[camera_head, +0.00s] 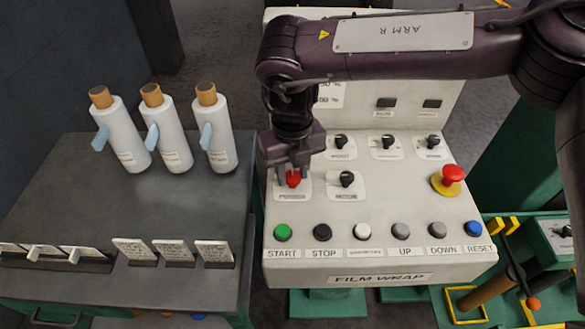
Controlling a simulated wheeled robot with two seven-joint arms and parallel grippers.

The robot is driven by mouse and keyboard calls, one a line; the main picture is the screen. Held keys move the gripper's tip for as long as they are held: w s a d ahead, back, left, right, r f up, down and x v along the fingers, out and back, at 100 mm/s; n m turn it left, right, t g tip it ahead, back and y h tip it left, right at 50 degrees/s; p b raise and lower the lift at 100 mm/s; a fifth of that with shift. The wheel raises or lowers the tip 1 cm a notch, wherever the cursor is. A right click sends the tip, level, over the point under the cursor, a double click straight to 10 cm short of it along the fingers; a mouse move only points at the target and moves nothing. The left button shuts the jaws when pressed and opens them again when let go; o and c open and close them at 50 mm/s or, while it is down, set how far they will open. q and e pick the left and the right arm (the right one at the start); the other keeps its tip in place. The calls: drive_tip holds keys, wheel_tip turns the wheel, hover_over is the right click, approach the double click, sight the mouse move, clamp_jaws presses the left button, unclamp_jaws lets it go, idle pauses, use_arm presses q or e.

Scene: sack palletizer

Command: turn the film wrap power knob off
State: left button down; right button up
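The film wrap panel (375,262) is a pale sloped console with a "FILM WRAP" label along its front edge. A red knob (292,179) sits at its left, above a label that is too small to read for certain. My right gripper (293,173) points down at this red knob, with its fingers on either side of it. The knob shows between the fingertips and is partly hidden by them. I cannot tell whether the fingers press on it. My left gripper is not in view.
A black knob (347,179) sits just right of the red one, with several more behind. A red emergency button (452,174) stands at the right. Push buttons line the front, including a green START button (283,232).

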drive_tip(key=c, duration=0.3)
drive_tip(key=shift+c, duration=0.2)
drive_tip(key=n+p, duration=0.1)
drive_tip(key=n, duration=0.1)
drive_tip(key=shift+r+n, duration=0.1)
drive_tip(key=shift+n, duration=0.3)
drive_tip(key=n+p, duration=0.1)
drive_tip(key=n, duration=0.8)
drive_tip(key=shift+n+p, duration=0.3)
drive_tip(key=shift+n, duration=0.1)
drive_tip(key=shift+w+n, duration=0.1)
drive_tip(key=shift+n, duration=2.5)
